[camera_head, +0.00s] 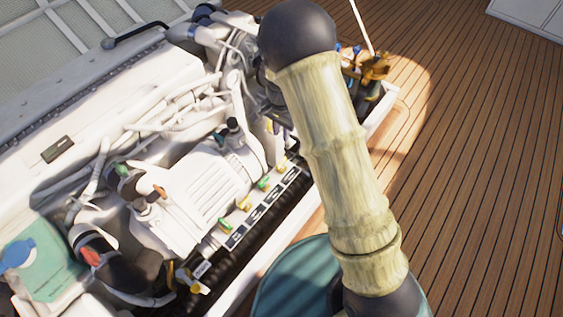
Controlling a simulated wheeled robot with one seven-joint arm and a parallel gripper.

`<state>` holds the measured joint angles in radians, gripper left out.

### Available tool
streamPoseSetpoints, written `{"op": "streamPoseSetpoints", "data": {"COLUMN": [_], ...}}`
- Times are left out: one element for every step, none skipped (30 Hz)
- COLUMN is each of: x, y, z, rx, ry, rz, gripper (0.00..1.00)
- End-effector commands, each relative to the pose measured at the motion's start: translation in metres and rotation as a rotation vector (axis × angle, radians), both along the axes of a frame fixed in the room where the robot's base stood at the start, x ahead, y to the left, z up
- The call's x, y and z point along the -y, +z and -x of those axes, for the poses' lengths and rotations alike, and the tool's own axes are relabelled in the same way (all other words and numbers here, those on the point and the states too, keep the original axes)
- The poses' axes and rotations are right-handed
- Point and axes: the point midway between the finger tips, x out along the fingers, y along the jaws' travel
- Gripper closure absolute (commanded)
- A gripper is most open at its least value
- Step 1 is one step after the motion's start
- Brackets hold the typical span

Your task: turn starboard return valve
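A row of small valve handles, green and yellow by turns, runs along the near side of the white engine (195,195). They include a green handle (225,223), a yellow handle (244,204), another green handle (264,183) and another yellow handle (281,166). A strip of dark label plates (262,212) lies beside them. The labels are too small to read, so I cannot tell which valve is starboard return. My arm stands large in front, right of the handles, with its dark elbow joint at the top. My gripper does not show; the arm's far part is hidden behind the arm.
White hoses and pipes (150,125) cross the engine. A pale green tank with a blue cap (18,252) is at the lower left. A brass-coloured fitting (373,68) sits at the hatch's far right. Open wooden deck (480,170) lies to the right.

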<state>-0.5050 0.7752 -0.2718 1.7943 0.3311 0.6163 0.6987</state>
Motion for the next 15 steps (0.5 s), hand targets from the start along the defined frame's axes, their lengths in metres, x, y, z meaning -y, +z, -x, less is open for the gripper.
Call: {"op": "streamPoseSetpoints", "data": {"x": [0.000,0.000,0.000,0.000,0.000,0.000,0.000,0.000,0.000,0.000,0.000,0.000,0.000,0.000,0.000], "y": [-0.007,-0.010,-0.016,-0.020,-0.025,-0.032,-0.037,-0.043,-0.050,-0.056,-0.061,-0.068,-0.073,-0.079,-0.086], "z": [0.000,0.001,0.001,0.001,0.001,0.001,0.001,0.001,0.001,0.001,0.001,0.001,0.001,0.001,0.001], "rx": [-0.002,-0.003,-0.003,-0.003,-0.003,-0.002,-0.002,-0.003,-0.003,-0.003,-0.003,-0.003,-0.003,-0.003,-0.003], "ry": [0.000,0.000,0.000,0.000,0.000,0.001,0.001,0.001,0.001,0.001,0.000,0.000,0.000,0.000,0.000], "rz": [0.001,0.000,0.001,0.001,0.001,0.001,0.001,0.001,0.001,0.001,0.000,0.000,0.000,0.000,0.000], "gripper": [0.76,0.76,0.76,0.76,0.76,0.76,0.76,0.76,0.76,0.76,0.76,0.76,0.76,0.76,0.76]}}
